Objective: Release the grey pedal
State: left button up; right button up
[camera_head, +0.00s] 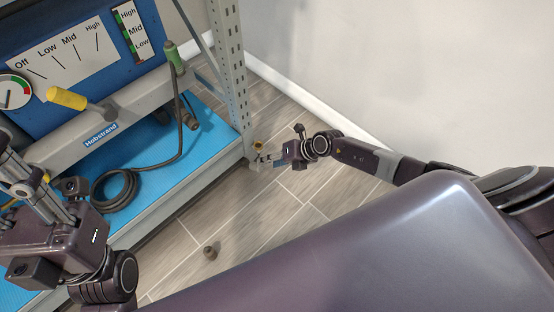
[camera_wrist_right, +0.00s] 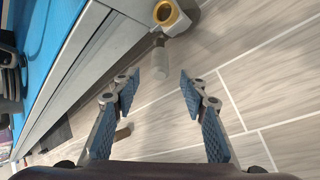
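The grey pedal (camera_wrist_right: 159,58) juts out from a yellow-ringed fitting (camera_wrist_right: 168,14) at the rack's lower corner. My right gripper (camera_wrist_right: 160,78) is open, one blue-padded finger on each side. The pedal lies just beyond the fingertips, roughly centred between them, with no contact visible. In the head view, my right gripper (camera_head: 264,158) is low beside the foot of the rack's post, near the yellow fitting (camera_head: 258,146); the pedal is too small to make out there. My left gripper (camera_head: 22,178) is at the left edge, in front of the rack; its finger opening is unclear.
The rack's blue shelf (camera_head: 150,178) holds a coiled dark cable (camera_head: 116,190). A perforated metal post (camera_head: 230,75) rises at its corner. A small brownish cylinder (camera_head: 211,251) lies on the wood-look floor. The white wall (camera_head: 370,70) stands behind; floor right of the rack is mostly clear.

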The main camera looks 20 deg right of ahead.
jog(key=shift+v, duration=1.6)
